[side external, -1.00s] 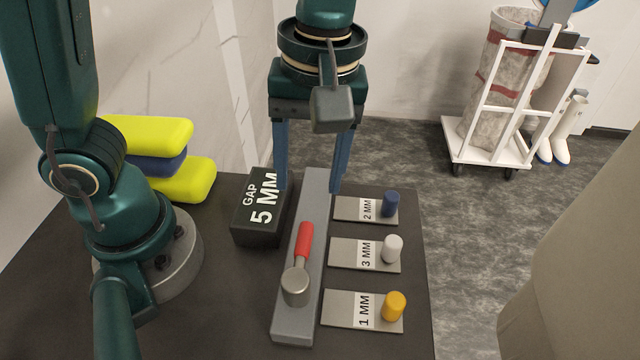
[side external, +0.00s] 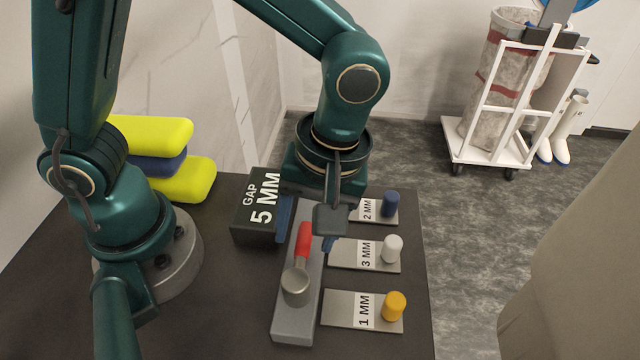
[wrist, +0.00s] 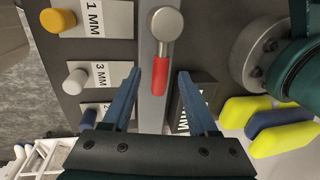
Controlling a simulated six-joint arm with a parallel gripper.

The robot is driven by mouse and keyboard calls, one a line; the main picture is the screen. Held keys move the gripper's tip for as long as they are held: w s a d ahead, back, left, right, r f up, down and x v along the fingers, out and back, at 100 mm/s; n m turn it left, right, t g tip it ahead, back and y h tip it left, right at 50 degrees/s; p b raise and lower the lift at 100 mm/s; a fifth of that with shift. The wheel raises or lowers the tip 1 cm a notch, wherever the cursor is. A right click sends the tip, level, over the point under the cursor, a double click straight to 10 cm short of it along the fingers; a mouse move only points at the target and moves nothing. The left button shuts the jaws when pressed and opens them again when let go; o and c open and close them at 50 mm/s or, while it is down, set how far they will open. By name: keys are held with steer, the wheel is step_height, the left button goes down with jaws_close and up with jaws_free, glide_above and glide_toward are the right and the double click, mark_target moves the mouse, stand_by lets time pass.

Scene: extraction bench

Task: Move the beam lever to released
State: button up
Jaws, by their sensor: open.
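The beam lever has a red handle (side external: 303,240) and a round grey metal hub (side external: 296,287), mounted on a long grey beam (side external: 294,324). The handle points toward the far end of the beam in the side view. In the wrist view the red handle (wrist: 160,76) lies between the two blue fingers, with the hub (wrist: 166,24) beyond them. My gripper (wrist: 158,82) is open, with a gap on both sides of the handle. In the side view my gripper (side external: 306,243) is low over the beam, and its wrist hides the beam's far end.
A dark block labelled GAP 5 MM (side external: 256,208) stands left of the beam. Plates marked 2 MM (side external: 367,212), 3 MM (side external: 350,254) and 1 MM (side external: 345,309), with coloured knobs, lie to its right. Yellow and blue pads (side external: 180,180) are stacked behind my base.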

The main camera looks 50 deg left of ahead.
jaws_close()
stand_by(1.4)
